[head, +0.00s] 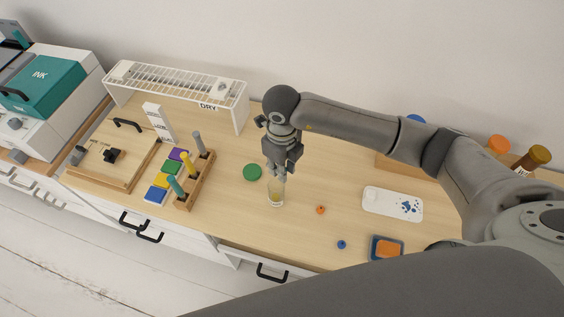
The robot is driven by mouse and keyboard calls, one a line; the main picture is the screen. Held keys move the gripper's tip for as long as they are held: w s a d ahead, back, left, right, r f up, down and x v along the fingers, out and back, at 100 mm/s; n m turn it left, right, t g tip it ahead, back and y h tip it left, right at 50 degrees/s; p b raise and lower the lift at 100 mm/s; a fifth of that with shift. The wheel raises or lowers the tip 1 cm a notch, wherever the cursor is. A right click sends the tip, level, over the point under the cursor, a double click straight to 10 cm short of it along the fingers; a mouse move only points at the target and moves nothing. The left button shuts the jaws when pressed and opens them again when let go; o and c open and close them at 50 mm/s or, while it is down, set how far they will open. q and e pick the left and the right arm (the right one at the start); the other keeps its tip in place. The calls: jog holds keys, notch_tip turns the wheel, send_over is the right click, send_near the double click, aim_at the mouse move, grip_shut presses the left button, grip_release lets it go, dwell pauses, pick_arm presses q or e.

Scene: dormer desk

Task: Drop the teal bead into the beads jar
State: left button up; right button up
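An orange bead (320,210) and a blue bead (341,244) lie on the desk to the right. My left gripper is not in view.
A peg rack (196,187) with coloured blocks stands further left. A white tray (378,203) with blue spots and a dark dish (375,248) with an orange block lie right. Clear desk surrounds the loose beads.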

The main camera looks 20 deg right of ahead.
jog(key=shift+f+b, duration=0.6)
jog(key=shift+f, duration=0.9)
jog(key=o, duration=0.8)
jog(key=shift+r, duration=0.15)
notch_tip(320, 180, up, 12)
jog(key=shift+f, duration=0.1)
jog(key=shift+f, duration=0.1)
